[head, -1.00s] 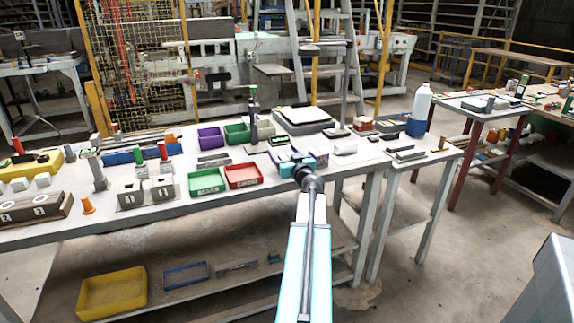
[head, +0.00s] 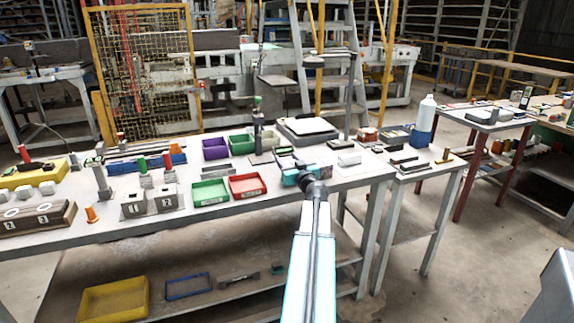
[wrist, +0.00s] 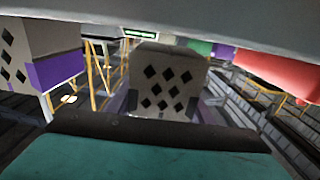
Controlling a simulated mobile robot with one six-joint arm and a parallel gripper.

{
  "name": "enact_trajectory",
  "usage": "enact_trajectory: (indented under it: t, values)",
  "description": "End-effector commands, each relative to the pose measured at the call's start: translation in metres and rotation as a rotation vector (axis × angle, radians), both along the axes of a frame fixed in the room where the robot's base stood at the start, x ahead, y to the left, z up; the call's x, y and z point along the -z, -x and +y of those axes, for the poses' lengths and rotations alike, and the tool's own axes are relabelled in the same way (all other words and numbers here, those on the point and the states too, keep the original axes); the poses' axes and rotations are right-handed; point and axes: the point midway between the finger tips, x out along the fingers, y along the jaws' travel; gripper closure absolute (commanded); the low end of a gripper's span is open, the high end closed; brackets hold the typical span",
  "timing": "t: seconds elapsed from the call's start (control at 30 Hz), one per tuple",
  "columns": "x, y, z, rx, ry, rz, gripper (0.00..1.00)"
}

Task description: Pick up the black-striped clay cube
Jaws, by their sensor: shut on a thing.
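My gripper (head: 288,162) is low over the table, to the right of the red tray, with its teal body turned away from me. In the wrist view, which looks upside down, a pale clay cube (wrist: 165,85) with black diamond marks sits centrally between the purple fingers, and the gripper is shut on it. I see no stripes on its visible face. The head view hardly shows the held cube behind my arm. I cannot tell whether it touches the table.
The red tray (head: 248,186), green trays (head: 209,193) and a purple tray (head: 215,149) lie left of my gripper. A dark post (head: 258,130) stands behind. A white bottle with blue base (head: 423,118) stands farther right.

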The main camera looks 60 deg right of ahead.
Motion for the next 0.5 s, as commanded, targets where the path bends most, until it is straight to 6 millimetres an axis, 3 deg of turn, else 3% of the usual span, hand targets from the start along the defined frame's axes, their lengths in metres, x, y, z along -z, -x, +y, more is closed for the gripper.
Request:
enact_trajectory:
  t: [0.2, 0.5]
  values:
    - [-0.022, 0.000, 0.000, 0.000, 0.002, -0.001, 0.79]
    - [-0.022, 0.025, 0.025, 0.001, 0.001, -0.001, 0.79]
